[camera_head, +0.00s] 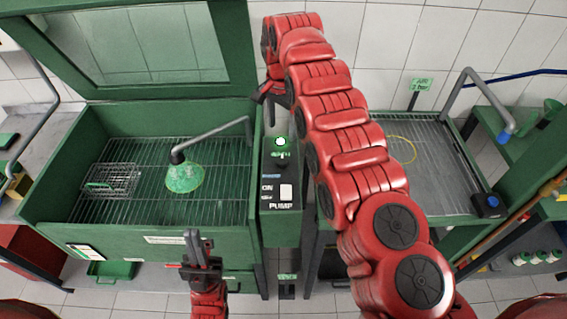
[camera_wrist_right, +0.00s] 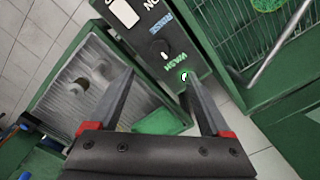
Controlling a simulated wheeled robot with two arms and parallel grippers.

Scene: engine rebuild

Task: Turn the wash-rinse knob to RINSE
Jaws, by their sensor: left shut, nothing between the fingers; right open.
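The wash-rinse knob is a small dark knob (camera_wrist_right: 164,50) on the dark control panel (camera_wrist_right: 150,38), with a pale pointer mark. It sits between the blue RINSE label (camera_wrist_right: 159,21) and the green WASH label (camera_wrist_right: 183,66); its exact setting is hard to tell. A green lamp glows beside WASH. My right gripper (camera_wrist_right: 158,76) is open and empty, its fingers pointing toward the panel and apart from the knob. In the head view it is at the panel's far end (camera_head: 271,97). My left gripper (camera_head: 193,240) is shut and empty before the wash basin.
The green wash basin (camera_head: 148,236) with its raised lid stands left of the panel, holding a wire basket (camera_head: 110,179), a green mesh part (camera_head: 185,177) and a spout (camera_head: 212,138). A mesh-floored tray (camera_head: 437,165) lies right, partly behind my right arm. A pump switch (camera_head: 286,191) is on the panel.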

